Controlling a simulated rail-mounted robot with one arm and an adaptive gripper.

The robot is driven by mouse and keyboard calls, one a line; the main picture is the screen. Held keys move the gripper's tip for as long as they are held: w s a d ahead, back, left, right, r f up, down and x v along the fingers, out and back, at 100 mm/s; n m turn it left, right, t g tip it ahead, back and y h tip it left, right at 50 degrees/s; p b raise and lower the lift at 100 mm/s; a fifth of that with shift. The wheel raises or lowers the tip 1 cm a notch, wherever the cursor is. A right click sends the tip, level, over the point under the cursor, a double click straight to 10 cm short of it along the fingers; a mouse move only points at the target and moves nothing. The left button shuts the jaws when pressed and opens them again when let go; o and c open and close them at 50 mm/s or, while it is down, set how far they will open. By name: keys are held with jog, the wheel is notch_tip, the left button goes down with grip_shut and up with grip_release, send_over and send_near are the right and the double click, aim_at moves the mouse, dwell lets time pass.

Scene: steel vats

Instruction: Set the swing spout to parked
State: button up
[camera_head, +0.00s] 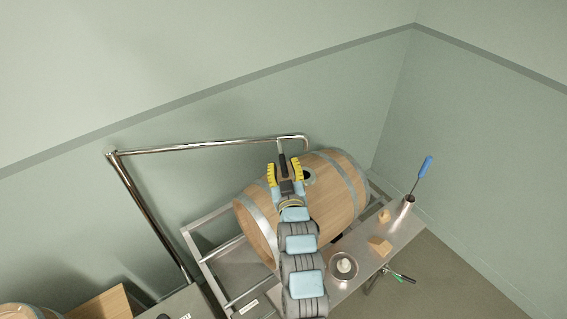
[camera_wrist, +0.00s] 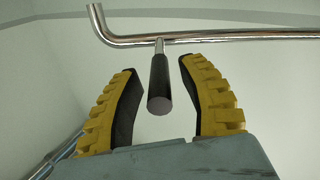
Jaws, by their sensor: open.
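The swing spout (camera_head: 215,145) is a shiny steel pipe reaching right from the top of a tilted post, with a down-turned end above the barrel (camera_head: 328,205). A dark handle (camera_head: 282,163) hangs from the pipe near that end. My gripper (camera_head: 285,172) is open, with its yellow fingers on either side of the handle. In the wrist view, the black handle (camera_wrist: 159,85) stands between the two fingers, with visible gaps on both sides. The pipe (camera_wrist: 220,36) crosses beyond the fingertips. The parked position is not marked in either view.
The barrel lies on a metal rack (camera_head: 205,250), with a dark bung hole under the spout end. A steel bench (camera_head: 405,232) at right holds wooden blocks, a round dish (camera_head: 344,268) and a blue-handled tool (camera_head: 425,167) in a cup. The wall is close behind the pipe.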

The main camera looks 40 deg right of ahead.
jog(key=shift+w+d, duration=0.15)
jog(key=shift+w, duration=0.1)
grip_shut()
